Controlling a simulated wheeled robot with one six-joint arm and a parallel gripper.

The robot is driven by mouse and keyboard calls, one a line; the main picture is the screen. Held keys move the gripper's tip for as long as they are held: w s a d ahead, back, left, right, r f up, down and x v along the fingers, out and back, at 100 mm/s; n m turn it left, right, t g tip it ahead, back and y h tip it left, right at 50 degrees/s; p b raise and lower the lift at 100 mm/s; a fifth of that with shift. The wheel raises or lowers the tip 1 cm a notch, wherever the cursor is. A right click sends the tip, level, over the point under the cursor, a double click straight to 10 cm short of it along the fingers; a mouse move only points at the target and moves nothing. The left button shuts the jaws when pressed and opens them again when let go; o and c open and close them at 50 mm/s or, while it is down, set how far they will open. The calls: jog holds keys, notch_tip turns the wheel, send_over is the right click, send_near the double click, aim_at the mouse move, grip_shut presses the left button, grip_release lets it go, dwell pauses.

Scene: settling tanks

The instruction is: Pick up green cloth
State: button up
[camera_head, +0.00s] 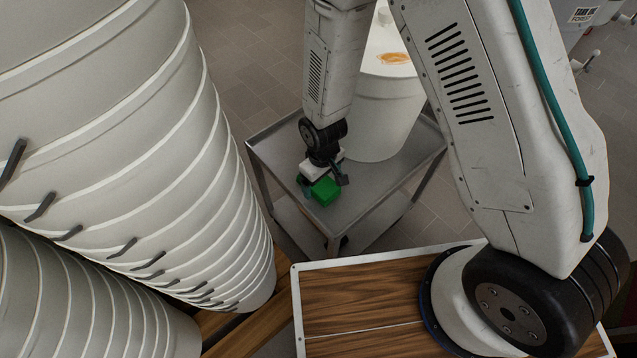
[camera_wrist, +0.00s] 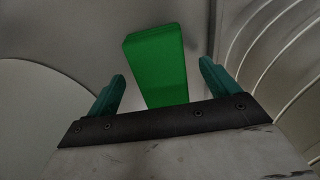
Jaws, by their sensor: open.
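The green cloth (camera_head: 325,192) is a bright green folded block lying on the grey metal cart (camera_head: 268,146), near its front corner. My gripper (camera_head: 322,188) is low over the cart, right at the cloth. In the wrist view the cloth (camera_wrist: 157,62) shows ahead of and between the two teal fingers of my gripper (camera_wrist: 163,82). The fingers are open, with a gap on each side of the cloth. I cannot tell how far the fingertips are above the cart top. Part of the cloth is hidden behind the gripper's dark edge.
A white bucket (camera_head: 383,115) with an orange patch inside stands on the cart behind my gripper. Tall stacks of white buckets (camera_head: 120,130) stand close on the left. A wood-topped surface (camera_head: 365,300) with a pale rim is in front. Tiled floor (camera_head: 250,60) lies beyond the cart.

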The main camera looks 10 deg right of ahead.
notch_tip(320, 180, down, 2)
jog(key=shift+f, duration=0.1)
jog(key=c, duration=1.1)
jog(key=shift+o, duration=0.2)
jog(key=shift+r, duration=0.25)
